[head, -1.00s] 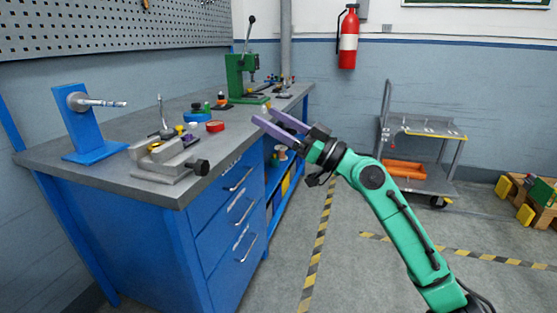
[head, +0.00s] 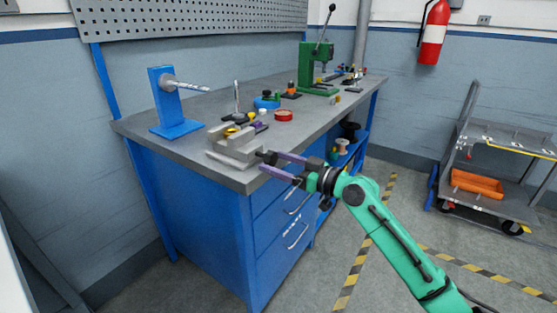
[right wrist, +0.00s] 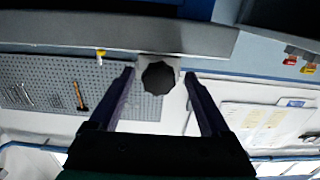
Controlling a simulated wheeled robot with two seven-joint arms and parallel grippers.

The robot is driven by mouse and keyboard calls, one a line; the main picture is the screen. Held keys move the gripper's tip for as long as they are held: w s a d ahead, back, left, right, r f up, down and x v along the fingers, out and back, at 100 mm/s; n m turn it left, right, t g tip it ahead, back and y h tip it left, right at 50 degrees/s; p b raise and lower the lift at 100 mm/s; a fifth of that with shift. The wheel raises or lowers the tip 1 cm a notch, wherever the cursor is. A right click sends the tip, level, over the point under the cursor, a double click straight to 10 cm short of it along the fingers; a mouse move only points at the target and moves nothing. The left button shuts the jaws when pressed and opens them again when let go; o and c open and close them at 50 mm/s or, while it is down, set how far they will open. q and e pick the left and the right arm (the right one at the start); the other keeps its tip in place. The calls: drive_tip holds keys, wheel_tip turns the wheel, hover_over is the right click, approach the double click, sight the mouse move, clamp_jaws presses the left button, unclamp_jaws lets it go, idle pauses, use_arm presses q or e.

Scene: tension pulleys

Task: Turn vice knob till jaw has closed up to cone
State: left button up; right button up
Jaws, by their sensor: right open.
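The grey vice (head: 232,154) sits at the near corner of the bench, its dark knob (head: 268,157) sticking out past the front edge. A small yellow thing (head: 231,131) shows at the vice's jaws, but I cannot tell whether it is the cone, and the jaw gap is hard to see. My right gripper (head: 270,161) is open, with its purple fingers reaching to the knob. In the right wrist view the knob (right wrist: 158,78) lies between the fingertips, with a gap on each side. My left gripper is not in view.
On the grey bench (head: 190,114) stand a blue stand with a rod (head: 165,92), a red round part (head: 284,115) and a green press (head: 306,70). Blue drawers (head: 285,205) with handles lie below my right gripper. A trolley (head: 495,170) stands at right.

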drive_tip(key=shift+d, duration=0.1)
drive_tip(key=shift+r, duration=0.1)
clamp_jaws()
drive_tip(key=shift+r+m, duration=0.1)
drive_tip(key=shift+m, duration=0.3)
drive_tip(key=m+p, duration=0.1)
drive_tip(key=m, duration=0.1)
drive_tip(key=shift+r+m, duration=0.1)
drive_tip(key=shift+m, duration=0.2)
drive_tip(key=m+p, duration=0.1)
drive_tip(key=m, duration=0.1)
drive_tip(key=shift+m+p, duration=0.35)
drive_tip(key=shift+m, duration=0.05)
drive_tip(key=m+p, duration=0.2)
drive_tip(key=m, duration=0.2)
drive_tip(key=shift+r, duration=0.1)
drive_tip(key=shift+m+p, duration=0.75)
drive_tip(key=shift+m, duration=0.55)
